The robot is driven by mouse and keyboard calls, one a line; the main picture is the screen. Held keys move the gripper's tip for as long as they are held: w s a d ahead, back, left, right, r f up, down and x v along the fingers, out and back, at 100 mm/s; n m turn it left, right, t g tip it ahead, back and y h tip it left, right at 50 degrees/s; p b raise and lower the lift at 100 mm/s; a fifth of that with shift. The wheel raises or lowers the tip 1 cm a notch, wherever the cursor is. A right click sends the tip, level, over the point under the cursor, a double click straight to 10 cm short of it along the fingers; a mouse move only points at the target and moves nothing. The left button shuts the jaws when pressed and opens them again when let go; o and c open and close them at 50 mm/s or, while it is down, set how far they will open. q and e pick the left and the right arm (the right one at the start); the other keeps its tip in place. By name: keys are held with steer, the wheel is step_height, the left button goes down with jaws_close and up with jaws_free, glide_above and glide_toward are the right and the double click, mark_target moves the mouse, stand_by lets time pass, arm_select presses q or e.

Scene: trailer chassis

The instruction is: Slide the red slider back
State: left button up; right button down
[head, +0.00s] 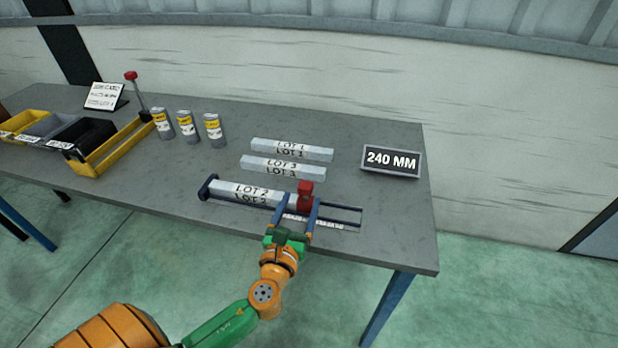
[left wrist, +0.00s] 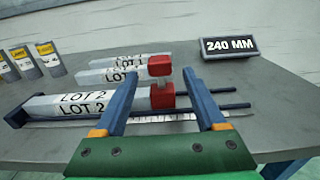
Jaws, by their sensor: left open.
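The red slider (head: 305,190) stands on the dark rails of a measuring gauge. It shows in the left wrist view (left wrist: 162,96) as a red block with a red knob on top. A grey bar marked LOT 2 (head: 243,192) lies in the gauge, between the blue end stop (head: 207,186) on the left and the slider. My left gripper (head: 298,200) is open, its two blue fingers on either side of the slider. Whether they touch it I cannot tell. My right gripper is not in view.
Two more bars, LOT 1 (head: 291,150) and LOT 3 (head: 283,167), lie behind the gauge. A 240 MM sign (head: 391,161) stands at the right. Several cans (head: 187,126) and a yellow tray (head: 103,157) are at the left. The rails (head: 343,208) right of the slider are clear.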

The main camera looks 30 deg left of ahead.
mark_target(304, 193)
arm_select(q)
steer(key=x, duration=0.5)
steer(key=shift+r, duration=0.25)
steer(key=shift+w+a+f, duration=0.1)
steer(key=shift+w+f, duration=0.05)
steer(key=shift+w, duration=0.15)
steer(key=shift+s, duration=0.15)
jaws_close()
stand_by(0.6)
